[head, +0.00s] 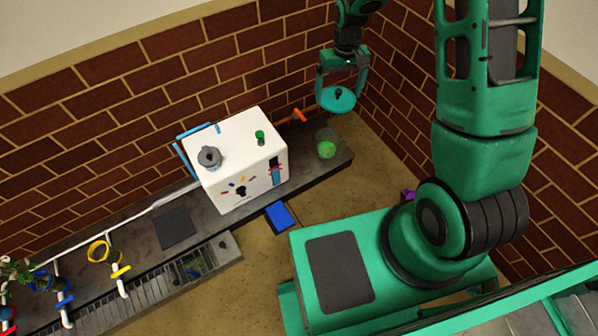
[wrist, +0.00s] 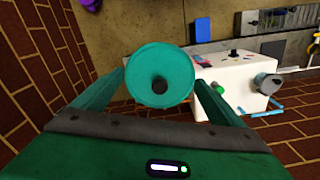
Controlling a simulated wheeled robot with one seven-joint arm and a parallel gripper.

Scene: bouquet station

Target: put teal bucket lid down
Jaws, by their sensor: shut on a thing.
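The teal bucket lid (head: 343,102) is a round disc with a dark knob at its centre. My gripper (head: 341,92) is shut on the lid and holds it in the air, above the right end of the counter and near the brick wall. In the wrist view the lid (wrist: 160,77) sits between the two green fingers of my gripper (wrist: 160,84), with its knob side towards the camera. A clear bucket with bright green contents (head: 327,149) stands below on the counter's right end.
A white box-shaped machine (head: 240,165) stands on the dark counter (head: 310,180), left of the bucket, with a grey knob (head: 209,157) and a small green piece (head: 260,137) on top. A blue block (head: 281,216) is beside the counter's front edge. Brick walls close in behind and right.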

